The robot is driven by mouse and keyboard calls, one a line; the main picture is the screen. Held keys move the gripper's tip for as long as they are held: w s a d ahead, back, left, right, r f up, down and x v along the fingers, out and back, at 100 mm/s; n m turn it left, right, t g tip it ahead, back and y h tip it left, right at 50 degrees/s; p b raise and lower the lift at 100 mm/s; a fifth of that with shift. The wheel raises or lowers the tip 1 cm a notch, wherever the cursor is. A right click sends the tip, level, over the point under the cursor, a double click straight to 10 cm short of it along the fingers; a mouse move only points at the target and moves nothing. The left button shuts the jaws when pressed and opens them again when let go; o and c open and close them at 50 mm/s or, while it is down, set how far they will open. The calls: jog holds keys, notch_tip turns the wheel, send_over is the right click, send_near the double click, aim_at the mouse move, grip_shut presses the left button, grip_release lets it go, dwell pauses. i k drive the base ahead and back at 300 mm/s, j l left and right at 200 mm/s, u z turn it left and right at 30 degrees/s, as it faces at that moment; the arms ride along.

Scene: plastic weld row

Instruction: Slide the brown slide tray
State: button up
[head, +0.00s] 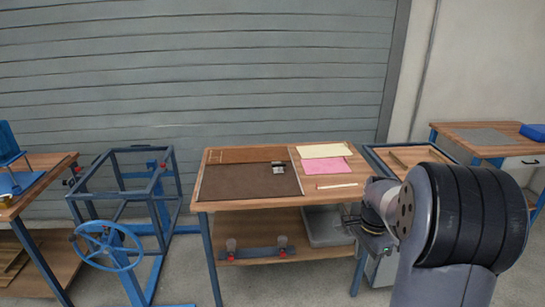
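The brown slide tray (240,182) is a flat dark brown panel on the left part of the middle wooden workbench (285,203). A small black and silver piece (278,167) sits at its back right; I cannot tell if it is fixed to the tray. My arm comes in from the right. My gripper (352,218) is small and partly hidden at the bench's right front corner, apart from the tray. Its fingers are too unclear to tell open from shut.
Yellow (324,151) and pink sheets (326,166) and a pale strip (337,186) lie right of the tray. A blue frame with a handwheel (108,245) stands left. Another framed table (412,155) is close on the right. A shuttered wall is behind.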

aim_at(277, 154)
jog(key=i+j, duration=0.15)
jog(key=i, duration=0.3)
jog(key=i+j, duration=0.15)
jog(key=i, duration=0.3)
jog(key=i+j, duration=0.2)
jog(key=i, duration=0.25)
jog(key=i+j, duration=0.15)
jog(key=i, duration=0.3)
jog(key=i+j, duration=0.15)
jog(key=i, duration=0.3)
jog(key=z, duration=0.05)
